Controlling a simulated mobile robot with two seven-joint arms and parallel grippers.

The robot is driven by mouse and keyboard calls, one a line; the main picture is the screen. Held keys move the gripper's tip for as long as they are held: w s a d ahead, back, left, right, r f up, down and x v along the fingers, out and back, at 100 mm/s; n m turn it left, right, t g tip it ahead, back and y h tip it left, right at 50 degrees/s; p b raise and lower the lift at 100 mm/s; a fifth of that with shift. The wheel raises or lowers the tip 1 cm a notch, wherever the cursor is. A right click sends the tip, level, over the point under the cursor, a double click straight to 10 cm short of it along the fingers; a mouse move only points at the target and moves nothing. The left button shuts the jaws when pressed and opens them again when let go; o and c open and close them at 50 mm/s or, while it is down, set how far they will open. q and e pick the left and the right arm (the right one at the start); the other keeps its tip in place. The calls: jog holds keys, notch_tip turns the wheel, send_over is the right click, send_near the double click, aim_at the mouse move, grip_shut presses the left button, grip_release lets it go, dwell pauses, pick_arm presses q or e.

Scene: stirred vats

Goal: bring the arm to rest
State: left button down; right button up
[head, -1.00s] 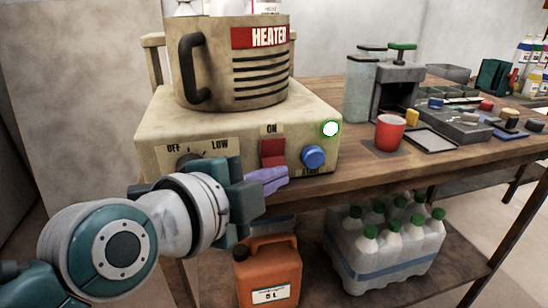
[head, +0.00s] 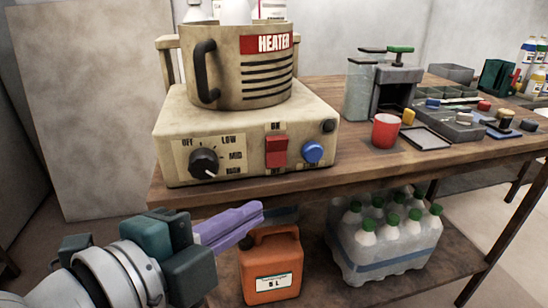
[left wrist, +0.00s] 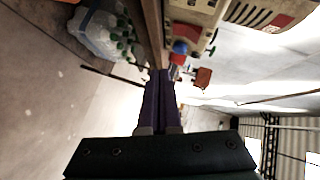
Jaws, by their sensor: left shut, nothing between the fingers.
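My left gripper (head: 258,208) is low in the head view, in front of and below the table's front edge, its purple fingers together and empty. In the left wrist view its shut fingers (left wrist: 160,80) point up the picture. The heater box (head: 240,110) stands on the table with a black dial (head: 204,162), a red switch (head: 276,152) and a blue button (head: 313,152). The dial's pointer is turned toward the lower right, near the bottom label. My right gripper is not in view.
The wooden table (head: 360,174) edge lies above the gripper. An orange canister (head: 270,262) stands on the lower shelf close behind the fingers, with a pack of green-capped bottles (head: 385,245) to its right. A red cup (head: 386,131) stands on the table.

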pick_arm(q)
jog(key=shift+s+a, duration=0.45)
jog(key=shift+s, duration=0.35)
jog(key=s+a+r+n+g+y+p, duration=0.45)
jog(key=s+a+r+n+p, duration=0.25)
jog(key=s+r+n+p, duration=0.4)
jog(key=s+a+r+n+g+y+p, duration=0.3)
jog(key=s+a+r+n+g+p, duration=0.4)
jog(key=p, duration=0.6)
notch_tip(320, 180, up, 36)
jog(key=n+t+p, duration=0.1)
jog(key=t+p, duration=0.1)
jog(key=p, duration=3.3)
jog(key=shift+s+d+f, duration=0.2)
jog(key=shift+s+d, duration=0.15)
jog(key=shift+d, duration=0.1)
jog(key=shift+f+t, duration=0.1)
jog(key=shift+t, duration=0.15)
